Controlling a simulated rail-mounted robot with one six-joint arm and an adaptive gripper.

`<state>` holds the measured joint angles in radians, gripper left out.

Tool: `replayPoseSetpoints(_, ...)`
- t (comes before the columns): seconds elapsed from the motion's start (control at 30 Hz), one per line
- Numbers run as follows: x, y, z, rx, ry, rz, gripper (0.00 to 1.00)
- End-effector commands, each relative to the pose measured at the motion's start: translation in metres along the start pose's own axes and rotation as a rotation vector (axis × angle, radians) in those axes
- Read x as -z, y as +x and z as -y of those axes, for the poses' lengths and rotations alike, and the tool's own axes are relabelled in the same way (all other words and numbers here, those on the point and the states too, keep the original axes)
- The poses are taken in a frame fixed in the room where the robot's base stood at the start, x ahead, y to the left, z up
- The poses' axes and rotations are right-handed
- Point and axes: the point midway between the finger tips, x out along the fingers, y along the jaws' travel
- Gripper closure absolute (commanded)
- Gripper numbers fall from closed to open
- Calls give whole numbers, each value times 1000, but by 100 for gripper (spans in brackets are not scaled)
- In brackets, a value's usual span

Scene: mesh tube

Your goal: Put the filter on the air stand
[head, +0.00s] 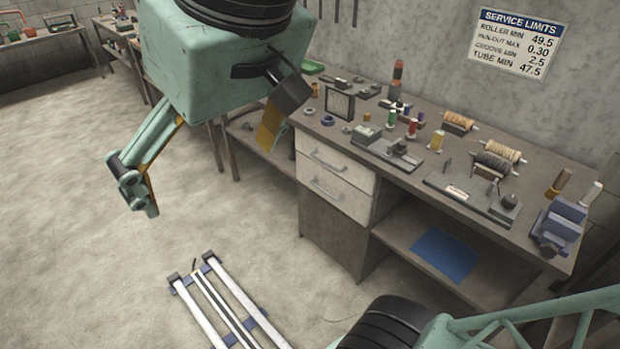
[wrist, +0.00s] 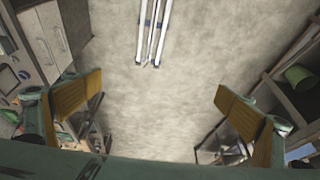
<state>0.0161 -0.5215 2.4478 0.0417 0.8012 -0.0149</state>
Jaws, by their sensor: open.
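My gripper (head: 207,168) is open and empty, held high over the floor to the left of the workbench. I cannot pick out the filter or the air stand with certainty in either view. Several small parts lie on the workbench (head: 340,138), too small to name surely.
The bench carries thread spools (head: 437,140), wound rolls (head: 458,123), a small fixture (head: 388,146), a base plate (head: 470,195) and a blue vice (head: 560,227). A blue sheet (head: 445,254) lies on its lower shelf. A green bin (wrist: 300,77) stands at right. The floor (head: 85,255) at left is clear.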

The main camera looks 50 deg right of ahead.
Motion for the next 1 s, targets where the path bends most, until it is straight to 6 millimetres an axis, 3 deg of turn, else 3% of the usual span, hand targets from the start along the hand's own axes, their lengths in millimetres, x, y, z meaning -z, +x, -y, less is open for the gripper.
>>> replayPoseSetpoints(0.03, -24, 1, 0, 0, 3, 20, 2)
replayPoseSetpoints(0.1, -40, -1, -2, -7, -5, 37, 2)
replayPoseSetpoints(0.3, -66, -5, -6, -22, -21, 70, 2)
replayPoseSetpoints(0.67, -70, -6, -7, -26, -28, 74, 2)
replayPoseSetpoints(1.0, -69, -7, -7, -26, -29, 73, 33)
